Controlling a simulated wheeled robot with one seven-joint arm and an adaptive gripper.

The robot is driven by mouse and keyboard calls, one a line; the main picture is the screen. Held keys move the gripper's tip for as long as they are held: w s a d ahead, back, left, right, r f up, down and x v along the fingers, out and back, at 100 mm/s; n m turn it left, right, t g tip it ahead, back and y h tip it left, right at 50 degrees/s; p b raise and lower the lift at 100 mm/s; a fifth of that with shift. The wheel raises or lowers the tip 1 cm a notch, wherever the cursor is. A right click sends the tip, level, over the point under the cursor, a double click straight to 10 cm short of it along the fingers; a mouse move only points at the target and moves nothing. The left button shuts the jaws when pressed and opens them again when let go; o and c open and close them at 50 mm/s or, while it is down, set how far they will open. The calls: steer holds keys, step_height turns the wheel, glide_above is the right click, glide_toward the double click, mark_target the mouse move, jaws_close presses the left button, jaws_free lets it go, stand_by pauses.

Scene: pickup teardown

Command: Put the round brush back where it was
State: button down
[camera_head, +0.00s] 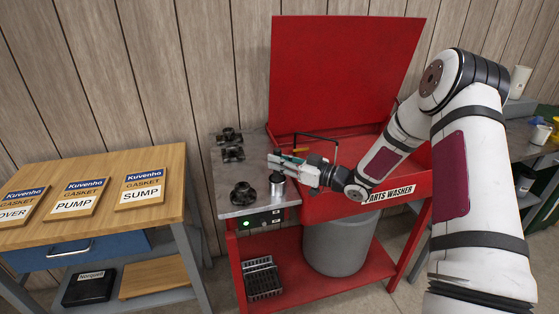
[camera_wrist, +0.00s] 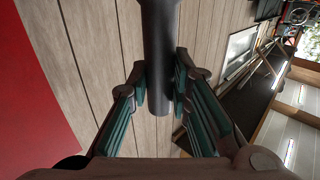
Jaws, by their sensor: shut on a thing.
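My gripper (camera_head: 290,165) is over the red parts washer's left metal shelf, reaching in from the right. In the wrist view its teal-padded fingers (camera_wrist: 160,88) are shut on a dark grey cylinder (camera_wrist: 158,50), which I take to be the round brush. The cylinder runs out of the top of that view, and its lower end shows between the fingers. In the head view a short grey cylinder (camera_head: 277,184) shows just under the fingertips. I cannot tell whether it is part of the held thing or whether it touches the shelf. No bristles are clearly visible.
The metal shelf (camera_head: 222,207) carries several black flanged parts (camera_head: 243,194). The red parts washer (camera_head: 345,205) has its lid (camera_head: 345,75) raised behind my arm. A wooden table (camera_head: 100,215) with gasket signs stands at left.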

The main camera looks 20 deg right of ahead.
steer(key=c, duration=1.5)
jaws_free()
steer(key=shift+f, duration=0.1)
steer(key=shift+o, duration=0.2)
